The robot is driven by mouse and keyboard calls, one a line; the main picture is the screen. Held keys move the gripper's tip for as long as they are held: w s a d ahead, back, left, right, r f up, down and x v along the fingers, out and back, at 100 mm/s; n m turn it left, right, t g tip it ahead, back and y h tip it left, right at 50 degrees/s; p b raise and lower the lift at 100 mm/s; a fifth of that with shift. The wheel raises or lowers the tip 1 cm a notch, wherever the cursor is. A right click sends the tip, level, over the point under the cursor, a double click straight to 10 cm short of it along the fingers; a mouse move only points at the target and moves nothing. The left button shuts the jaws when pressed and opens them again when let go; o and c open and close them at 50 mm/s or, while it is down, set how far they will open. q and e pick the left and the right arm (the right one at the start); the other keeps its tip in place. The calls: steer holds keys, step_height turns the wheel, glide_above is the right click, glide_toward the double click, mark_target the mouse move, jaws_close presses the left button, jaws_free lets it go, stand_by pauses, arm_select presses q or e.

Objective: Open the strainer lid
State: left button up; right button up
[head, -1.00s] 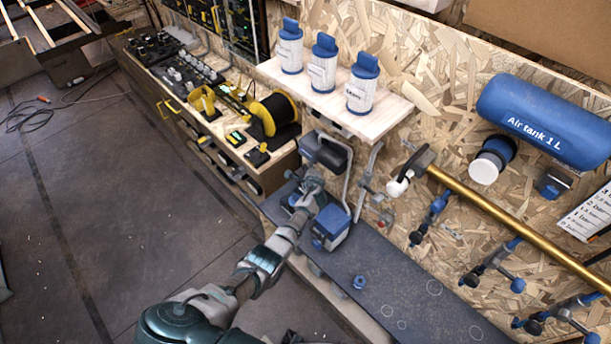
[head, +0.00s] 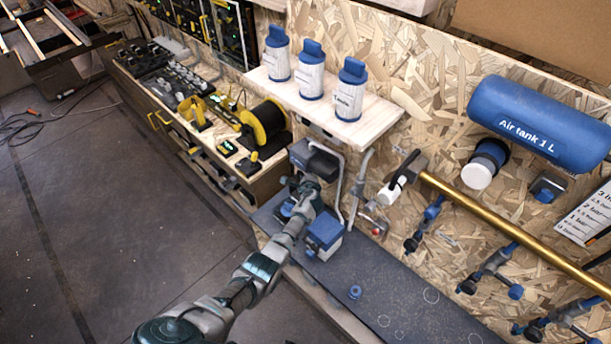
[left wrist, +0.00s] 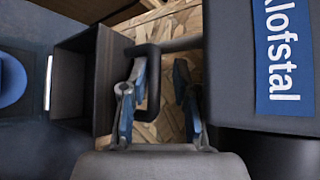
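A dark pump-like unit with blue parts (head: 314,158) stands against the wall bench in the head view. A blue-topped box (head: 325,229) is just in front of it. My left gripper (head: 304,188) reaches between them and covers part of the unit. In the left wrist view, my left gripper (left wrist: 160,95) has its two fingers apart. A black loop handle (left wrist: 152,52) on a dark open-sided box (left wrist: 82,82) lies at the left finger, partly between the fingers; contact cannot be told. I cannot tell for certain which part is the strainer lid. My right gripper is not in view.
A dark housing labelled "Klofstal" (left wrist: 275,60) is close on the right in the wrist view. Grey pipes (head: 357,190) and a brass pipe (head: 510,230) run beside the unit. A shelf (head: 325,105) holds three filters above.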

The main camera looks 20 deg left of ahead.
arm_select(q)
steer(key=shift+s+a+f, duration=0.1)
steer(key=shift+a+f, duration=0.05)
steer(key=shift+s, duration=0.1)
steer(key=shift+s, duration=0.15)
steer(key=v, duration=0.7)
steer(key=shift+d+r, duration=0.25)
steer(key=shift+d, duration=0.15)
steer(key=shift+s, duration=0.1)
